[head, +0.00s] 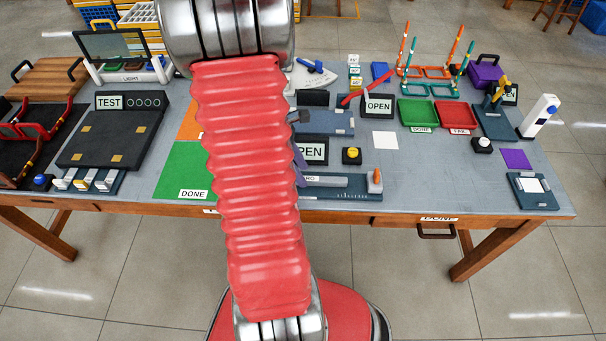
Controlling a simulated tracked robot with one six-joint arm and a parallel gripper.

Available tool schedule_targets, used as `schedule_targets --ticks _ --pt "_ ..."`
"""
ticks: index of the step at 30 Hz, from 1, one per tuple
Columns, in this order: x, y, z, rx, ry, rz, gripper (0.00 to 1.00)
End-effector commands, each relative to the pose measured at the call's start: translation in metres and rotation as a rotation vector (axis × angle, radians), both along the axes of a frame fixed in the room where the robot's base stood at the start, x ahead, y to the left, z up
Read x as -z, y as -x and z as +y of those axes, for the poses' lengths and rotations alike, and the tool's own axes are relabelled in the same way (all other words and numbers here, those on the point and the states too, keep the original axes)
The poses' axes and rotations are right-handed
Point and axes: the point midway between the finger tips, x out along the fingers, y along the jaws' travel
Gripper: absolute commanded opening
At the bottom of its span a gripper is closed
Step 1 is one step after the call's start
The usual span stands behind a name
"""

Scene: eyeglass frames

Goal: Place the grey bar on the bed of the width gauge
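A low dark blue fixture with white scale marks (347,194) and an orange pointed piece (375,176) at its right end lies at the table's front edge, right of my arm; it looks like the width gauge. A light grey strip (330,182) lies along its back side; I cannot tell whether this is the grey bar or part of the gauge. Its left end is hidden behind my red arm, with a label partly covered there. My gripper is hidden behind my arm, so its state and anything in it do not show.
A yellow button (352,155) stands just behind the gauge, beside a partly hidden OPEN sign (313,150). A green DONE mat (180,171) lies left of my arm. Green (418,114) and red (455,113) trays stand back right. Bare table shows right of the gauge.

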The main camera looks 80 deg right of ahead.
Motion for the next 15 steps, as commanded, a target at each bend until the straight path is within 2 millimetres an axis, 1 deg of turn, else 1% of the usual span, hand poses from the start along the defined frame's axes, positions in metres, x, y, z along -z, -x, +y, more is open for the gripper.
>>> schedule_targets --ticks 3,15 --pt "-0.019 -0.008 0.0 -0.001 0.005 -0.002 0.39" --pt "-0.082 -0.034 0.007 -0.002 0.003 -0.002 0.39"
